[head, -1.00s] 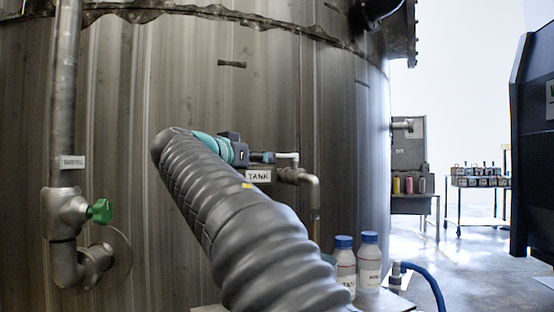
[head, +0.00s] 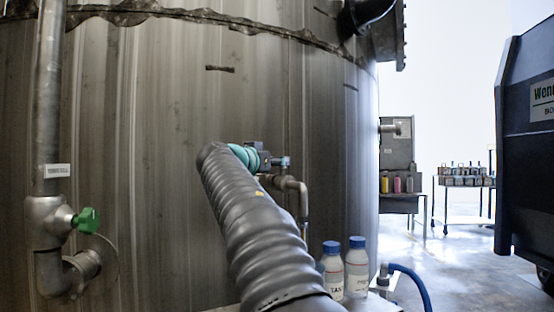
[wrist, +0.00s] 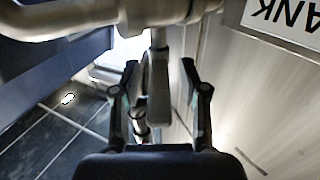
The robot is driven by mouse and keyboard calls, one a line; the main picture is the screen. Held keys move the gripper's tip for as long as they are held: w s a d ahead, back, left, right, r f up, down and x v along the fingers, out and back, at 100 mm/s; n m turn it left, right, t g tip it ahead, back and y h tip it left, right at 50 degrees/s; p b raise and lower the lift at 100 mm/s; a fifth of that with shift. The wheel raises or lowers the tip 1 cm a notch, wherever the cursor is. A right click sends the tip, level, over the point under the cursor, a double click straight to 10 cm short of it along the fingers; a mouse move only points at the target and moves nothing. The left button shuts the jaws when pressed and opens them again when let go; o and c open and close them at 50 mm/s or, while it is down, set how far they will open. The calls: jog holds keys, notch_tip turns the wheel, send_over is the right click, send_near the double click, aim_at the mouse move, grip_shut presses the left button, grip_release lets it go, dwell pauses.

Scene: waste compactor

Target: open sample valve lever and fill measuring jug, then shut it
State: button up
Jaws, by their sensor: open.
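The sample valve lever (wrist: 159,95) is a grey bar below a pale valve body and pipe (wrist: 85,18) in the wrist view. My gripper (wrist: 160,78) is open, with one finger on each side of the lever and a visible gap at both sides. In the head view, my gripper (head: 284,162) is at the top of the tank's bent sample pipe (head: 296,188), and the lever cannot be made out there. I cannot make out a measuring jug in either view.
Two white bottles with blue caps (head: 357,272) stand below right of the pipe, near a blue hose (head: 415,280). A pipe with a green-handled valve (head: 86,220) is at left. The tank wall (head: 150,130) is close behind my arm. Open floor lies at right.

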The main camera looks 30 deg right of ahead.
jog(key=shift+w+d, duration=0.2)
jog(key=shift+d, duration=0.2)
grip_shut()
